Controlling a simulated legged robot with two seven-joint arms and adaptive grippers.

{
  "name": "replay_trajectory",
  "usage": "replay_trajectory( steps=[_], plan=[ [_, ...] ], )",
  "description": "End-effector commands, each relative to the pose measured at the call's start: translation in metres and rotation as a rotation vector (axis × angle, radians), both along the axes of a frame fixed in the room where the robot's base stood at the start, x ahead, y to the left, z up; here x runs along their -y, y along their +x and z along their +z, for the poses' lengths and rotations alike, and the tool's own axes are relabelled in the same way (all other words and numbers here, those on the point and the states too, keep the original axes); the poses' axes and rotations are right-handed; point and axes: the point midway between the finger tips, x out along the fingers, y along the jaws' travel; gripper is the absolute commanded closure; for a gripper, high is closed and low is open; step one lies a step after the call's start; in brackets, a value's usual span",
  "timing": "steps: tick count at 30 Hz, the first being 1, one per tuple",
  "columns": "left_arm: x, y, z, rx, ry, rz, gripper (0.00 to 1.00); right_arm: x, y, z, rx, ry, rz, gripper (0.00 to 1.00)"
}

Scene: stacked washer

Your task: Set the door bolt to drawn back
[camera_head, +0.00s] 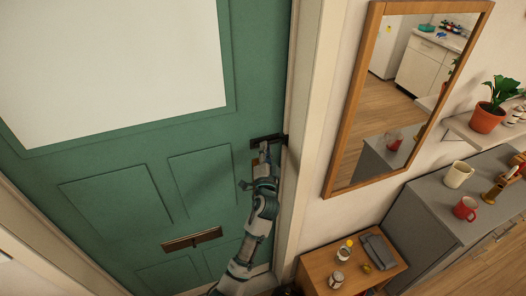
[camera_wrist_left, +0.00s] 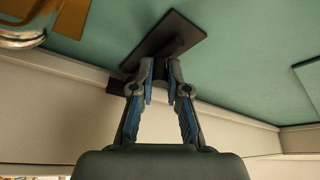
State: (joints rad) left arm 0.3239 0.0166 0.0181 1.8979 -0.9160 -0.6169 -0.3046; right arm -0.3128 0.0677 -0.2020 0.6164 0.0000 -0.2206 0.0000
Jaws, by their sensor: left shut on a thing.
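The dark door bolt (camera_head: 262,141) is mounted near the right edge of the green door (camera_head: 205,110), beside the frame. In the left wrist view its dark plate (camera_wrist_left: 165,42) lies on the door just beyond my fingers. A small dark piece (camera_wrist_left: 117,87), which looks like the keeper, sits on the pale frame. My left gripper (camera_head: 263,150) reaches up to the bolt from below. In the left wrist view my left gripper (camera_wrist_left: 160,72) is shut on the bolt's knob, which the fingertips mostly hide. I cannot tell how far the bar extends.
A brass mail slot (camera_head: 191,239) is low on the door. A silver handle (camera_wrist_left: 22,38) shows near the bolt in the left wrist view. To the right are a wood-framed mirror (camera_head: 345,145), a small wooden table (camera_head: 318,267) with jars, and a grey cabinet (camera_head: 425,205) with mugs.

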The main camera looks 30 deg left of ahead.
Motion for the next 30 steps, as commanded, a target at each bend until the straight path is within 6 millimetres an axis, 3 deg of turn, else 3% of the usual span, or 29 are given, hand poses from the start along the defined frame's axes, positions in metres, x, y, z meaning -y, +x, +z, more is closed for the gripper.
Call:
replay_trajectory(
  steps=[1, 3, 4, 6, 7, 13, 15, 19, 30],
  plan=[
    [-0.012, -0.004, -0.002, -0.01, -0.004, 0.033, 1.0, -0.005, 0.0, 0.0, 0.0, 0.006, -0.001, 1.0],
    [-0.012, -0.004, -0.003, -0.011, -0.003, 0.036, 1.0, -0.007, 0.003, 0.0, 0.003, 0.009, 0.001, 1.0],
    [-0.012, -0.005, -0.002, -0.011, -0.004, 0.035, 0.81, -0.006, 0.006, 0.0, 0.008, 0.008, 0.001, 1.0],
    [-0.011, -0.006, -0.002, -0.01, -0.003, 0.033, 0.63, 0.0, 0.015, 0.001, 0.019, 0.001, 0.002, 1.0],
    [-0.011, -0.006, -0.002, -0.009, -0.004, 0.032, 0.61, 0.003, 0.019, 0.001, 0.024, -0.003, 0.003, 1.0],
    [-0.011, -0.005, -0.002, -0.007, -0.004, 0.028, 0.61, 0.022, 0.024, 0.001, 0.031, -0.025, 0.002, 1.0],
    [-0.012, -0.004, -0.002, -0.008, -0.004, 0.027, 0.61, 0.014, 0.011, 0.001, 0.015, -0.016, 0.002, 1.0],
    [-0.006, -0.011, -0.005, -0.008, -0.005, 0.025, 0.61, 0.009, 0.011, 0.001, 0.014, -0.013, 0.0, 1.0],
    [0.041, -0.079, -0.018, -0.008, -0.001, 0.026, 0.61, 0.011, 0.012, 0.001, 0.017, -0.01, 0.002, 1.0]
  ],
)
